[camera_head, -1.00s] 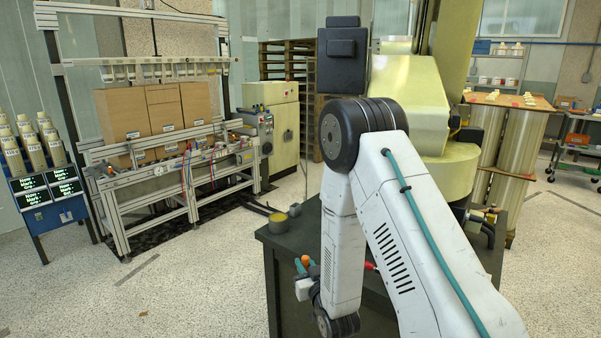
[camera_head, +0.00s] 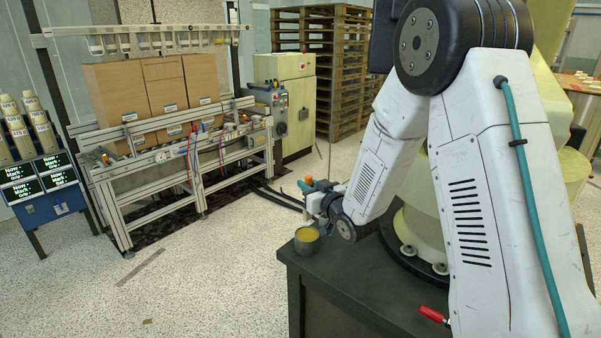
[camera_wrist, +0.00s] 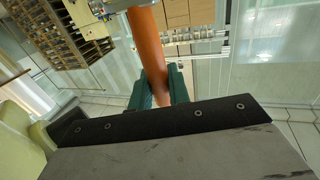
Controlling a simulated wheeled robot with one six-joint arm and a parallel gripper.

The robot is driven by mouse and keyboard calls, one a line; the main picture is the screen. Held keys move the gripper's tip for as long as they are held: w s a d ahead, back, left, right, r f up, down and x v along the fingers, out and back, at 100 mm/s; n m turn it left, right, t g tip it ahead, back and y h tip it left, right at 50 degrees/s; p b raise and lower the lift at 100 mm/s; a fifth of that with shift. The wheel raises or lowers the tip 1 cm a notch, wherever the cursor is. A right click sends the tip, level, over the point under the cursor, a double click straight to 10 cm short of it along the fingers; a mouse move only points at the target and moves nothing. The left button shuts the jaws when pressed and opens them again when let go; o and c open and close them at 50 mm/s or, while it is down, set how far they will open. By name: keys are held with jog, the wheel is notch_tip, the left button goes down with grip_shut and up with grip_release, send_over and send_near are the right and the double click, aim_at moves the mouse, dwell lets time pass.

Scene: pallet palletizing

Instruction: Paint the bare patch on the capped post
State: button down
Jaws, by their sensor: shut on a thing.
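My gripper (camera_head: 318,188) is above the dark bench's far left corner, just beyond and above the paint pot in the head view. Its teal fingers (camera_wrist: 160,88) are shut on an orange handle (camera_wrist: 149,48) in the wrist view. The handle's orange end (camera_head: 308,181) also shows in the head view. I cannot make out bristles. The small pot of yellow paint (camera_head: 307,241) stands upright at the bench's left corner, apart from the handle. I cannot pick out the capped post or its bare patch in either view.
The dark bench (camera_head: 325,272) is under my arm, with a red-handled item (camera_head: 434,314) near its front. A conveyor frame with cardboard boxes (camera_head: 165,92) stands at the left. Stacked pallets (camera_head: 345,70) stand behind. Open speckled floor (camera_head: 220,270) lies left of the bench.

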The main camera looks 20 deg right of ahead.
jog(key=shift+w+r, duration=0.1)
jog(key=shift+w, duration=0.3)
jog(key=shift+w+f, duration=0.1)
jog(key=shift+f, duration=3.45)
jog(key=shift+r, duration=0.1)
jog(key=shift+r, duration=3.5)
